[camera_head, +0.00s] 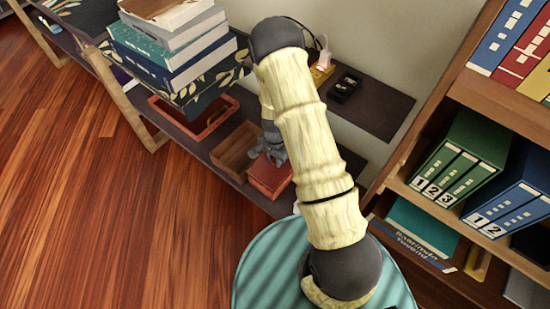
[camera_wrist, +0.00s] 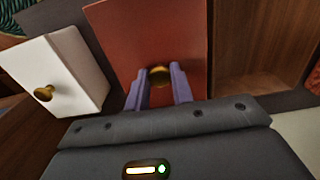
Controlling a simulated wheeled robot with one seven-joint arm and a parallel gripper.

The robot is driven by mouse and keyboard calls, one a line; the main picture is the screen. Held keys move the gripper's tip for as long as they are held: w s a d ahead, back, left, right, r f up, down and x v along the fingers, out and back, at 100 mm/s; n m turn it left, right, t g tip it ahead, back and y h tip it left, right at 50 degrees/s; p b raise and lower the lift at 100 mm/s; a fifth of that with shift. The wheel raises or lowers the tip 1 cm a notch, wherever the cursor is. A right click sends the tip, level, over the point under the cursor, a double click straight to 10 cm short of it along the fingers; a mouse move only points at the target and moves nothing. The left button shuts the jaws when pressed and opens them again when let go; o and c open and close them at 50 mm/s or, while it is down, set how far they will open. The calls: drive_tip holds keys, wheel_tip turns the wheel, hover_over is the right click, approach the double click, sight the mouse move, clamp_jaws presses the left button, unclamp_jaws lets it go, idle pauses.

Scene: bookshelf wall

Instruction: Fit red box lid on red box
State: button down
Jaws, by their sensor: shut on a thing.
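My gripper (camera_wrist: 160,84) has its two purple fingers closed around the brass knob (camera_wrist: 160,75) of the red box lid (camera_wrist: 150,30). In the head view my gripper (camera_head: 275,154) is at the red, box-shaped thing (camera_head: 268,180) on the low dark shelf, partly hidden by my arm. The lid and any red box beneath it cannot be told apart there, so I cannot tell whether the lid is seated or only held close. The lid's underside is hidden in both views.
An open brown wooden box (camera_head: 236,150) stands beside the red thing; it also shows in the wrist view (camera_wrist: 262,50). A white piece with a brass knob (camera_wrist: 60,78) is on the other side.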

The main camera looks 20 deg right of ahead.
drive_tip(key=shift+s, duration=0.1)
drive_tip(key=shift+d, duration=0.1)
idle(0.4)
drive_tip(key=shift+f+b, duration=0.5)
drive_tip(key=shift+f, duration=0.5)
drive_tip(key=c, duration=1.1)
unclamp_jaws()
drive_tip(key=shift+r, duration=0.1)
wheel_tip(320, 180, up, 17)
drive_tip(key=p, duration=0.4)
drive_tip(key=shift+r, duration=0.1)
